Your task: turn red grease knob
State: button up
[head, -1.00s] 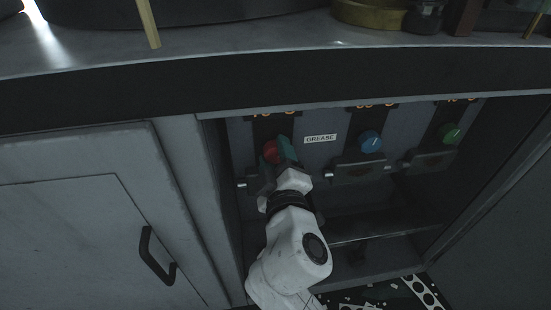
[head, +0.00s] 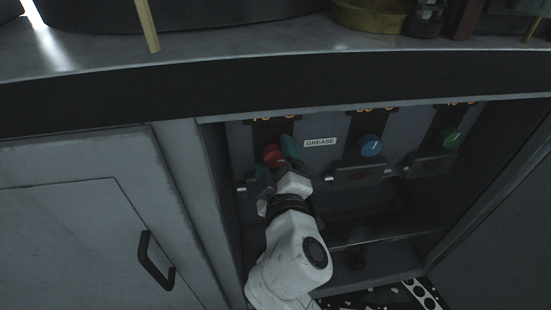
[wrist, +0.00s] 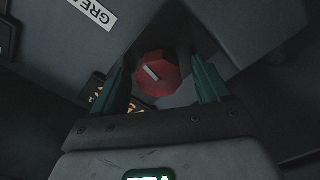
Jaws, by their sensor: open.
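The red grease knob (head: 273,155) sits on the panel inside the open cabinet bay, left of the white GREASE label (head: 320,142). My gripper (head: 278,155) is at the knob, with a green finger on its right in the head view. In the wrist view the red knob (wrist: 158,73) has a white pointer mark and lies between the two green fingers of my open gripper (wrist: 160,82). Gaps show on both sides of the knob, so the fingers do not appear to touch it. How far the fingertips reach along the knob is hard to tell.
A blue knob (head: 371,145) and a green knob (head: 451,137) stand further right, each above a dark bracket. A shelf crosses below. The counter edge (head: 180,90) overhangs the bay, and a closed cabinet door (head: 70,245) is at left.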

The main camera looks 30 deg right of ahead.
jog(key=v, duration=1)
jog(key=shift+s+a+p, duration=0.15)
jog(key=shift+s+p, duration=0.25)
jog(key=shift+p, duration=0.05)
jog(key=s+d+f+m+g, duration=0.3)
jog(key=d+f+g, duration=0.25)
jog(key=f, duration=0.25)
jog(key=s+d+f+m+g, duration=0.3)
jog(key=d+f+g, duration=0.1)
jog(key=d+f, duration=0.35)
jog(key=s+a+f+m+g+y, duration=0.1)
jog(key=s+f+g+y, duration=0.45)
jog(key=s+f, duration=0.6)
notch_tip(320, 180, up, 32)
jog(key=s+g+p, duration=0.1)
jog(key=s+p, duration=0.1)
jog(key=p, duration=2.9)
jog(key=shift+a, duration=0.35)
jog(key=shift+f, duration=0.1)
